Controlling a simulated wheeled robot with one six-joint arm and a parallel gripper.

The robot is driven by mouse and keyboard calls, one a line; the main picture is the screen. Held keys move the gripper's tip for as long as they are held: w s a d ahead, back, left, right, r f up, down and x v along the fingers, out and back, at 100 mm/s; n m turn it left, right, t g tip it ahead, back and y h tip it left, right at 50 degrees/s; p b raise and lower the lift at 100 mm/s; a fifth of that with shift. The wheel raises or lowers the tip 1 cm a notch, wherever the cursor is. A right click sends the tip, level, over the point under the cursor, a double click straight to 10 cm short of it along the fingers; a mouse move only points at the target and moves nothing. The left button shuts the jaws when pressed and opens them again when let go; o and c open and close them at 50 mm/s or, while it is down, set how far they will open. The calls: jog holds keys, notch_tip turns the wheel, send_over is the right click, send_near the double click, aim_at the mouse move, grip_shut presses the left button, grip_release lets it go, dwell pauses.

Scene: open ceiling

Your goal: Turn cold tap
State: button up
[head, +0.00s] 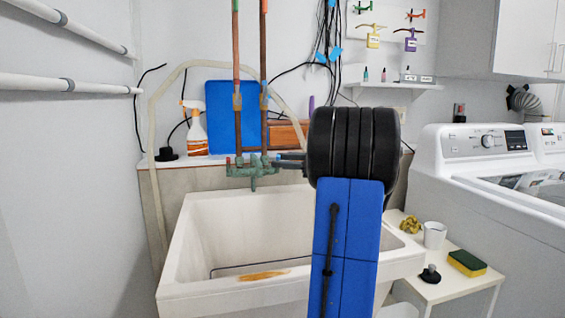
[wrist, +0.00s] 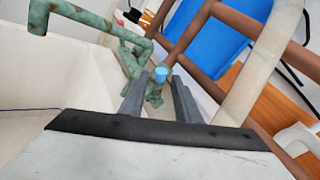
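The tap assembly (head: 252,168) is a green, weathered metal fixture on copper pipes above the back rim of the sink. In the wrist view, a round blue cap (wrist: 160,74) marks the cold tap's handle, with green metal around it. My gripper (wrist: 161,84) is open, one grey finger to each side of the blue cap. I cannot tell how far the fingertips reach past the handle, or whether they touch it. In the head view, my gripper (head: 285,160) is at the right end of the tap, partly hidden by my arm. The spout (wrist: 92,20) shows upper left in the wrist view.
The white sink (head: 225,290) is below the tap. Copper pipes (head: 238,75) rise close behind it, with a pale hose (wrist: 268,50) alongside. A spray bottle (head: 196,128), blue board (head: 220,105) and orange-brown box (head: 288,134) stand on the ledge behind. A washing machine (head: 480,140) stands right.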

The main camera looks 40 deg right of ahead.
jog(key=v, duration=1.7)
jog(key=shift+s, duration=0.2)
jog(key=shift+d, duration=0.1)
